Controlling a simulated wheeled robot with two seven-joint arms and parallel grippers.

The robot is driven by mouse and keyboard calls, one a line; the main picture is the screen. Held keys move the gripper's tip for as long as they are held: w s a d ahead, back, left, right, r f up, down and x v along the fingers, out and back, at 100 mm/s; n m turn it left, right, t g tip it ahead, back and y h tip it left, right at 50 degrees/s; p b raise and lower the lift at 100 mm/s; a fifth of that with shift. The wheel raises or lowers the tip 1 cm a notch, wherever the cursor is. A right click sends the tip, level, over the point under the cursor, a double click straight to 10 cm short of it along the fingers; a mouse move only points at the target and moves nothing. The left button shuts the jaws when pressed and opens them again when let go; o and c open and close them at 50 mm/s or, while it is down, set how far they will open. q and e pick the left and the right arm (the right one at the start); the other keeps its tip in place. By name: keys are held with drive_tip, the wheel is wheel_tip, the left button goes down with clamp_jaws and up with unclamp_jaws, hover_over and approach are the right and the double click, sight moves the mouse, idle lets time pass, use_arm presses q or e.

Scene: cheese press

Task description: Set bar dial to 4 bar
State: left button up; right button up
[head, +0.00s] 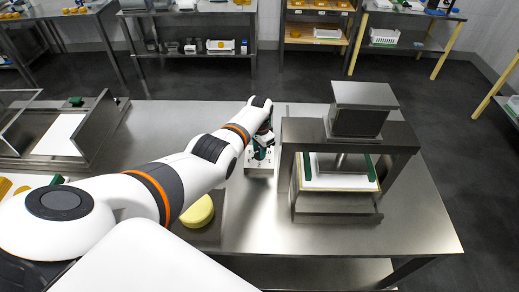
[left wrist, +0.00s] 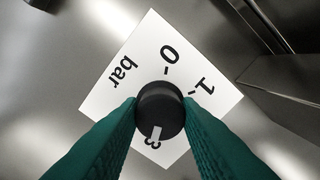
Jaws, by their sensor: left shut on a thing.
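The bar dial is a round black knob (left wrist: 160,105) on a white plate (left wrist: 120,85) printed with "0", "1" and "bar". The knob's white pointer mark points down the left wrist view, toward a partly hidden figure that looks like "3". No "4" is readable. My left gripper (left wrist: 160,112) has its two green fingers on opposite sides of the knob and is shut on it. In the head view my left gripper (head: 263,150) is over the white dial plate (head: 259,171), and the knob is mostly hidden. My right gripper is not in view.
The metal cheese press (head: 362,95) stands just right of the dial, close to my left gripper. A yellow cheese round (head: 197,212) lies beside my left arm. A metal tray (head: 62,133) is at left. The steel table (head: 420,225) is clear at right.

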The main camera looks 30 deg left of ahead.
sight(259, 151)
use_arm(q)
drive_tip(key=m, duration=0.5)
drive_tip(key=shift+m, duration=0.3)
drive_tip(key=m+b, duration=0.1)
drive_tip(key=m, duration=0.4)
drive_tip(key=shift+m, duration=0.3)
drive_tip(key=o, duration=1)
drive_tip(key=shift+r, duration=0.1)
wheel_tip(259, 151, up, 12)
drive_tip(key=shift+f, duration=0.1)
idle(0.3)
